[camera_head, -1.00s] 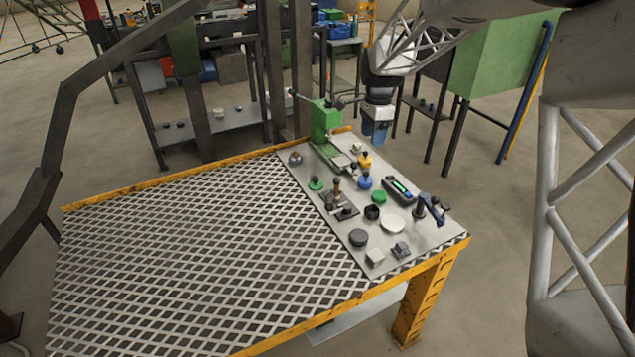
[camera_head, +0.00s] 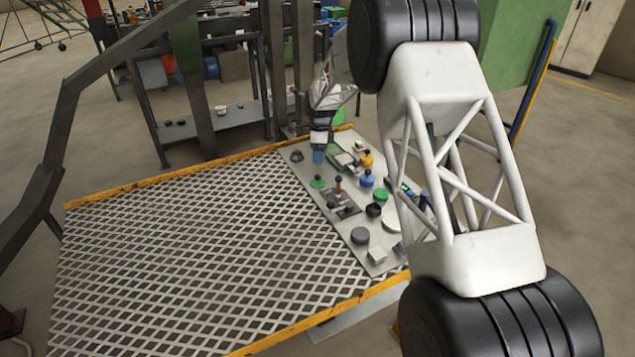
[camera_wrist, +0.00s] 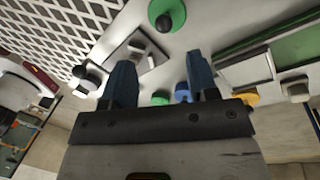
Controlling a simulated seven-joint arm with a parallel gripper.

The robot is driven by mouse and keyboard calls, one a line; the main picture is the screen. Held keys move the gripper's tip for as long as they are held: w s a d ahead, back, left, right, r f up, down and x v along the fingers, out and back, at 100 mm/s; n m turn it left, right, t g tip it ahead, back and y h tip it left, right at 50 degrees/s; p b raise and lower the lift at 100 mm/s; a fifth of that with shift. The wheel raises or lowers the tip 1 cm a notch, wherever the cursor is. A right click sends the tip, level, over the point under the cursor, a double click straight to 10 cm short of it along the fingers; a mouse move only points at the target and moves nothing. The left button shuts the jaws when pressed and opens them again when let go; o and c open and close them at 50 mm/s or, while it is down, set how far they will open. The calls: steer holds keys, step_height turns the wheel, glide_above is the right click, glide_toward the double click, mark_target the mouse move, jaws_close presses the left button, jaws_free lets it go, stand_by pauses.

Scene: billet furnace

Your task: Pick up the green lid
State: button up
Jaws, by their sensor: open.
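A green lid with a dark knob (camera_head: 317,182) lies on the grey plate (camera_head: 300,170) on the left part of the plate. It also shows in the wrist view, as a green disc with a dark knob (camera_wrist: 172,8) at the top edge. My gripper (camera_head: 319,157), with blue fingers, is above the plate just behind and above this lid. In the wrist view the two fingers (camera_wrist: 160,72) are spread apart with nothing held between them. A second round green piece (camera_head: 381,194) lies further right on the plate.
A blue knobbed piece (camera_head: 367,179), a yellow one (camera_head: 366,158), a dark grey disc (camera_head: 360,236) and a white block (camera_head: 377,255) stand on the plate. The mesh table top (camera_head: 190,250) is clear. My arm hides the plate's right side.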

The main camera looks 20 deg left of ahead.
mark_target(318, 179)
steer(key=shift+w+a+f, duration=0.1)
steer(key=shift+a+f, duration=0.3)
steer(key=shift+s+d+f, duration=0.1)
steer(key=shift+s+f, duration=0.05)
steer(key=shift+f, duration=0.5)
steer(key=shift+s+f, duration=0.1)
steer(key=shift+f, duration=0.5)
steer(key=shift+s+f, duration=0.25)
steer(key=shift+f, duration=1.05)
steer(key=shift+s+f, duration=0.2)
steer(key=shift+f, duration=1.05)
steer(key=c, duration=1)
